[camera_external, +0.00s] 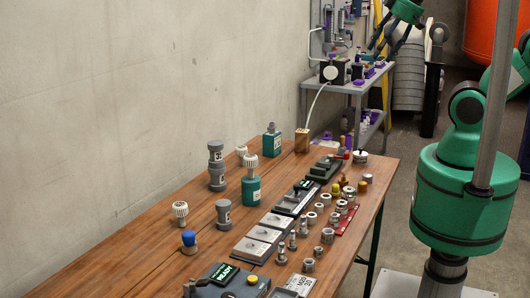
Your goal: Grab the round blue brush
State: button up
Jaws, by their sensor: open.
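A small round blue-topped thing (188,239), which looks like the round blue brush, stands upright on the wooden table at the front left. Its lower part is a pale, short cylinder. My gripper (385,45) is at the top of the view, dark-fingered with a green body, high up in front of the grey shelf at the back. It is open with nothing visible between its fingers. It is far behind and above the blue-topped thing, well apart from it.
The wooden table (130,262) holds grey stacked fittings (216,165), a green bottle-like part (251,187), white-knobbed pieces (180,212), grey plates (252,248) and several metal rings. A dark box (222,282) stands at the front. A grey shelf (352,86) stands behind. Bare wood lies left of the blue top.

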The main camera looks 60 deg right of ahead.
jog(key=shift+w, duration=0.1)
jog(key=w+a+r+m+g+p, duration=0.1)
jog(key=w+a+p, duration=0.1)
jog(key=w+a, duration=0.75)
jog(key=w+a+r+m+g+p, duration=0.15)
jog(key=w+a, duration=0.35)
jog(key=w, duration=0.9)
jog(key=w+a+f+m+g+p, duration=0.1)
jog(key=w+a+f, duration=0.45)
jog(key=a, duration=0.25)
jog(key=w+a+f+m+p, duration=0.1)
jog(key=w+a+f, duration=0.3)
jog(key=w+a, duration=0.3)
jog(key=w+a+f+m+g+p, duration=0.2)
jog(key=a+f+m, duration=0.1)
jog(key=a+f, duration=2.1)
notch_tip(320, 180, down, 2)
jog(key=shift+a+f+p, duration=0.1)
jog(key=shift+a+p, duration=0.1)
jog(key=shift+p, duration=0.1)
jog(key=shift+f, duration=0.1)
